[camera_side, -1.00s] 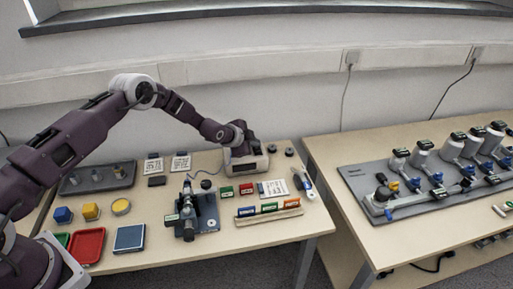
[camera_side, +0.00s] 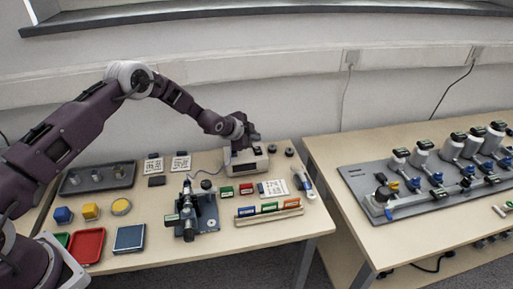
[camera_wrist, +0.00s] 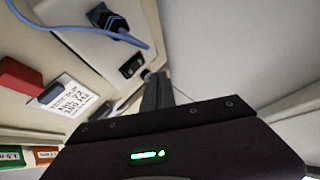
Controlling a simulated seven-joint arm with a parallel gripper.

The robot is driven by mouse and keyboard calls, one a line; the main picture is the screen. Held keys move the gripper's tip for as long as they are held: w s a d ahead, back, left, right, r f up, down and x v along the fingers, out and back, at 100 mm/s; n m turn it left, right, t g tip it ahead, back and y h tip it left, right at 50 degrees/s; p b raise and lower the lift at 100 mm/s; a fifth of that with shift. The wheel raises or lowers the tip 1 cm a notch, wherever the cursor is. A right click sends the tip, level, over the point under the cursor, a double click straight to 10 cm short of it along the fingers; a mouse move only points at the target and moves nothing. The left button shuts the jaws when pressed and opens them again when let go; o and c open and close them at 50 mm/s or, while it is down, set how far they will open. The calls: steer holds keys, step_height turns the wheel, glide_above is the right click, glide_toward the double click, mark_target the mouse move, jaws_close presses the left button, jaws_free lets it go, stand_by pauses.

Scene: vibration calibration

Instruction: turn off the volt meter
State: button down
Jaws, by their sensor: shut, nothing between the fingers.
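The volt meter (camera_side: 246,161) is a cream box at the back of the left table, below my gripper. In the wrist view its pale panel (camera_wrist: 88,52) shows a small black rocker switch (camera_wrist: 131,66) and a dark blue plug (camera_wrist: 108,20) with a blue cable. My gripper (camera_side: 249,139) is at the meter's top in the side view, and hides part of it. In the wrist view my gripper's fingers (camera_wrist: 150,76) are together and empty, with the tips close beside the switch. I cannot tell if they touch it, or which way the switch is set.
A microscope-like stand (camera_side: 194,210) is in front of the meter. Green (camera_side: 227,190) and red (camera_side: 246,188) blocks and a printed card (camera_side: 273,188) lie nearby. A rack (camera_side: 269,212) of coloured blocks lies at the front. The wall is close behind.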

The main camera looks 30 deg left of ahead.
steer(key=shift+s+d+r, duration=0.15)
steer(key=shift+r, duration=1.6)
step_height(320, 180, up, 12)
steer(key=n, duration=0.2)
glide_above(255, 150)
steer(key=s, duration=0.5)
steer(key=s+r+n+g+y, duration=0.1)
steer(key=s+r+n+g, duration=0.15)
steer(key=s+r, duration=0.85)
steer(key=s+d+r+n, duration=0.1)
steer(key=s+r+n, duration=0.35)
steer(key=s, duration=1.15)
steer(key=s+d+f+n+g, duration=0.1)
steer(key=s+n+g, duration=0.1)
steer(key=s, duration=1.8)
steer(key=shift+s+d+f, duration=0.25)
steer(key=shift+s+f, duration=0.1)
steer(key=shift+s, duration=0.05)
